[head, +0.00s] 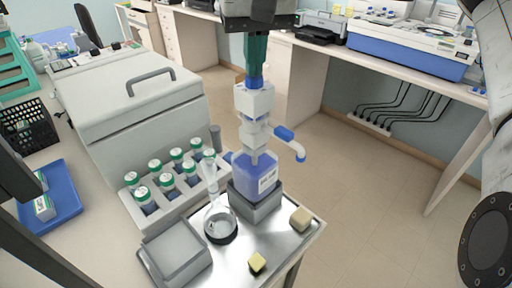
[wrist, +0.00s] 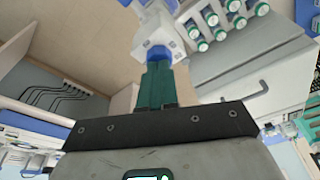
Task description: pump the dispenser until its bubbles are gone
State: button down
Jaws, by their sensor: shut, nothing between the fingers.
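The dispenser (head: 255,180) is a bottle of blue-violet liquid with a white label, standing in a grey holder on a metal tray. Its white pump head (head: 254,102) has a blue top and a side spout with blue parts and a downturned tip. My gripper (head: 255,76) is shut, with its green fingers pointing down directly over the blue top. The fingertips meet the blue top in the picture, but I cannot tell if they press on it. In the wrist view, the shut fingers (wrist: 158,66) line up with the blue and white pump head (wrist: 155,32). Bubbles are too small to make out.
A glass flask (head: 220,222) stands left of the dispenser on the tray (head: 225,265). A rack of several green-capped bottles (head: 165,217) and a large grey lidded box (head: 125,100) are further left. Yellowish blocks (head: 300,219) lie on the tray. Open floor is to the right.

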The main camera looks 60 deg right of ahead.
dwell(0.4)
jog(key=shift+w+d+p+v, duration=0.1)
jog(key=shift+p+v, duration=0.65)
jog(key=shift+v, duration=0.05)
jog(key=shift+w+d+p+v, duration=0.1)
jog(key=shift+d+p+v, duration=0.05)
jog(key=shift+p+v, duration=0.6)
jog(key=shift+w+d+p+v, duration=0.1)
jog(key=shift+w+p+v, duration=0.05)
jog(key=shift+p+v, duration=0.65)
jog(key=shift+f, duration=0.15)
jog(key=shift+s+a+b+x, duration=0.1)
jog(key=shift+b+x, duration=0.45)
jog(key=shift+x, duration=0.15)
jog(key=shift+s+a+b+x, duration=0.1)
jog(key=shift+b+x, duration=0.45)
jog(key=shift+x, duration=0.15)
jog(key=shift+s+a+b+x, duration=0.1)
jog(key=shift+a+b+x, duration=0.05)
jog(key=shift+b+x, duration=0.5)
jog(key=shift+f, duration=0.25)
jog(key=shift+r, duration=0.1)
jog(key=shift+w+d+p+v, duration=0.15)
jog(key=shift+d+p+v, duration=0.05)
jog(key=shift+p+v, duration=1)
jog(key=shift+w+d+p+v, duration=0.15)
jog(key=shift+p+v, duration=0.9)
jog(key=shift+p, duration=0.1)
jog(key=shift+r, duration=0.15)
